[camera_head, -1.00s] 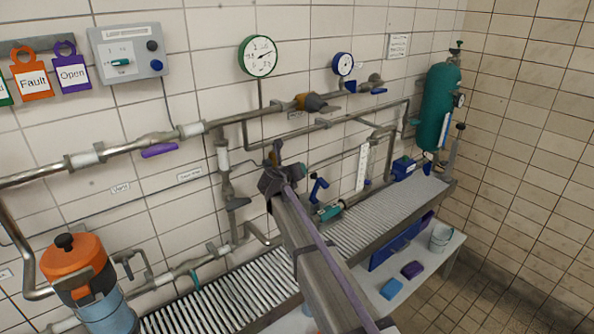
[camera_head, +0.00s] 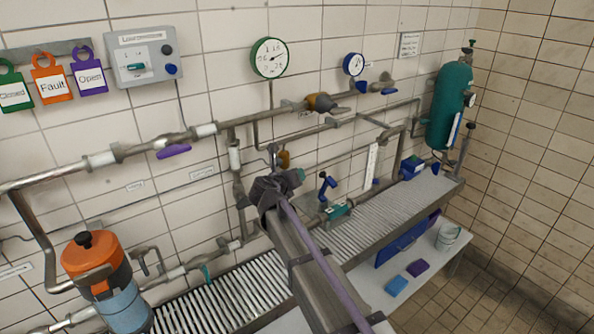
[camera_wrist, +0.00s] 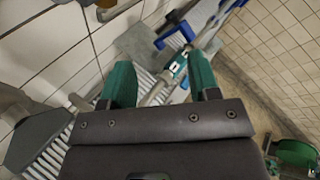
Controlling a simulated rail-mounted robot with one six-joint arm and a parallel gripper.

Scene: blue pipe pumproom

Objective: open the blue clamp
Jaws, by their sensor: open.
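The blue clamp (camera_head: 326,186) stands upright on the wall-side pipework above the slatted conveyor, with a teal part (camera_head: 338,210) at its base. In the wrist view the blue clamp (camera_wrist: 176,36) shows at the top, beyond my fingertips, with the teal part (camera_wrist: 177,70) between the fingers in the picture. My gripper (camera_wrist: 162,72) has two teal fingers spread apart with nothing held between them. In the head view my wrist hides most of my gripper (camera_head: 299,175), which is left of the clamp and apart from it.
Pipes (camera_head: 240,120) with valves run along the tiled wall behind my arm. The slatted conveyor (camera_head: 365,225) lies below. An orange-topped canister (camera_head: 95,255) is at the lower left, a green cylinder (camera_head: 447,105) at the right. Some room is free above the conveyor near the clamp.

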